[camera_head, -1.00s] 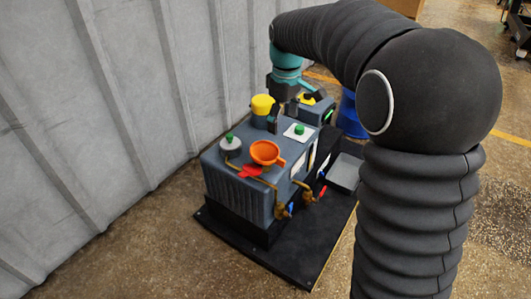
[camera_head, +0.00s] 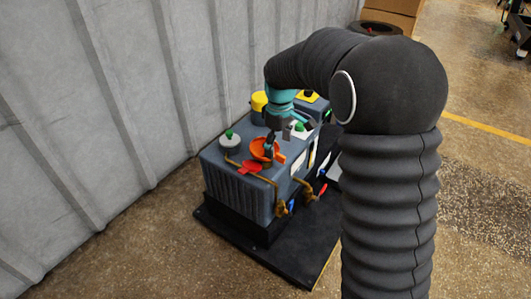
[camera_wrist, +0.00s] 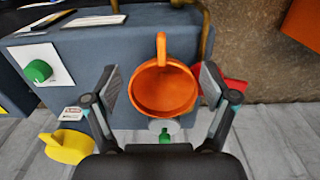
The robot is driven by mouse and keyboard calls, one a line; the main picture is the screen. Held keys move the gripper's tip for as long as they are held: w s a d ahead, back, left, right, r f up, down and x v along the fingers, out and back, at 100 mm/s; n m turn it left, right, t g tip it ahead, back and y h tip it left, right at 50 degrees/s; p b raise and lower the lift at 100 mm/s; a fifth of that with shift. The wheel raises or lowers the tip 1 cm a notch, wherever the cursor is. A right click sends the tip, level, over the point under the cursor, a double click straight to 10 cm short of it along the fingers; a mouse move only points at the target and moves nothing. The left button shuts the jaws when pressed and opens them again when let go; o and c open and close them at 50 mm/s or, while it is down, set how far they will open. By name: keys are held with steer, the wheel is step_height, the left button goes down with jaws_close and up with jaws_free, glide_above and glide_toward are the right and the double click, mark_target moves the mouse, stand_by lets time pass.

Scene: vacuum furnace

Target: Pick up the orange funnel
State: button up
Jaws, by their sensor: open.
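The orange funnel (camera_head: 262,149) sits on top of the grey-blue machine (camera_head: 225,187), and my gripper hides part of it in the head view. In the wrist view the orange funnel (camera_wrist: 163,92) shows its open bowl, with its handle pointing up in the picture. My gripper (camera_wrist: 161,82) is open and empty, with one finger to the left of the bowl and one to the right. In the head view my gripper (camera_head: 277,140) hangs over the funnel. I cannot tell whether a finger touches it.
A red piece (camera_head: 251,167) lies beside the funnel. A white cap with a green knob (camera_head: 230,143), a yellow cap (camera_head: 259,102) and another green knob (camera_wrist: 38,71) are close by. Brass pipes (camera_head: 280,199) run at the front. A ribbed wall (camera_head: 120,90) stands behind the machine.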

mark_target(278, 154)
steer(key=f, duration=0.4)
steer(key=shift+s, duration=0.2)
steer(key=shift+c, duration=0.2)
jaws_close()
